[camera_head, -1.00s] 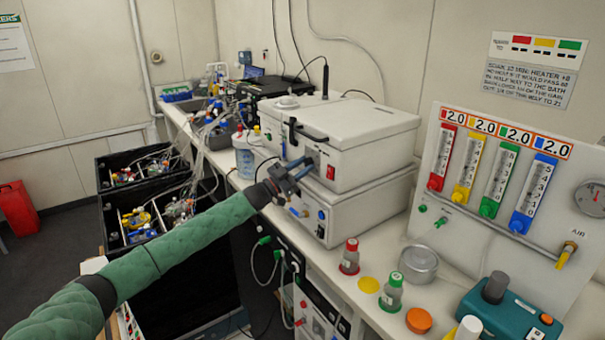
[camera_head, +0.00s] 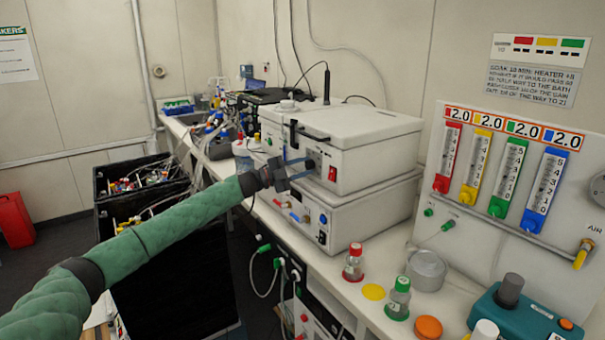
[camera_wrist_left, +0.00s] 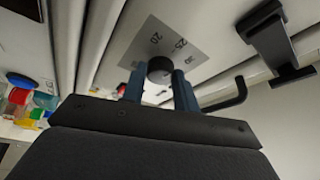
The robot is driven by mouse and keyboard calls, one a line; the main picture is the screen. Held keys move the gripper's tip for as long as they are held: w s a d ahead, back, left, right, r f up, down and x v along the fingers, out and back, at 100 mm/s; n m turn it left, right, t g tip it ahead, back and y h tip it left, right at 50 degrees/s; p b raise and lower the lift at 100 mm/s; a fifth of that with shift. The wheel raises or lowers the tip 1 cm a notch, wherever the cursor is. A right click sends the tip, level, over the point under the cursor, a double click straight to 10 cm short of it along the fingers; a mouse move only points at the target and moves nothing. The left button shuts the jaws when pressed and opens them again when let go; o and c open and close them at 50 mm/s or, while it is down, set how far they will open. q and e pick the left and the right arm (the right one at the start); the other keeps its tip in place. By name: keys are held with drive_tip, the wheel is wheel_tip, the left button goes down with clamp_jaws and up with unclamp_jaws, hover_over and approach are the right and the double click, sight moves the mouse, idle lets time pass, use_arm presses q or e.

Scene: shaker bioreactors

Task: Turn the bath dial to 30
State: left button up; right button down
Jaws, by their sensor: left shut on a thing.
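The bath is the white box with a lid (camera_head: 350,130), standing on another white unit on the bench. Its dark round dial (camera_wrist_left: 160,68) sits on a grey plate marked 20 and 25 in the left wrist view. My left gripper (camera_head: 309,168) is at the bath's front panel, left of the red switch (camera_head: 332,173). Its two blue fingers (camera_wrist_left: 160,84) are on either side of the dial and shut on it. The fingers and knob hide part of the scale, and I cannot tell which number the dial points to. My right gripper is not in view.
A dark latch (camera_head: 293,133) hangs on the bath's front, near the gripper. The lower white unit (camera_head: 345,205) is below. Bottles with red (camera_head: 355,249) and green (camera_head: 402,284) caps stand on the bench at right. Black crates (camera_head: 130,178) stand at left.

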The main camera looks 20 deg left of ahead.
use_arm(q)
drive_tip(key=m+g, duration=0.1)
drive_tip(key=m, duration=0.2)
drive_tip(key=shift+r+y+b, duration=0.1)
drive_tip(key=shift+y+b, duration=0.2)
drive_tip(key=shift+b, duration=0.05)
drive_tip(key=shift+m+g+y, duration=0.4)
drive_tip(key=shift+m+g, duration=0.1)
drive_tip(key=shift+m, duration=1.1)
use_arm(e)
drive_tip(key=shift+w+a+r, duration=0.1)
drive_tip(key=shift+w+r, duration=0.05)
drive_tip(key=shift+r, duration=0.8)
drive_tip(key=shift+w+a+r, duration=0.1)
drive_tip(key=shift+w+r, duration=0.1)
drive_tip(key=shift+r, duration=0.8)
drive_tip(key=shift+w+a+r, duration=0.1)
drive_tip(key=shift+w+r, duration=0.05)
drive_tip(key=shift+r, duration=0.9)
use_arm(q)
drive_tip(key=o, duration=1)
drive_tip(key=shift+b, duration=0.3)
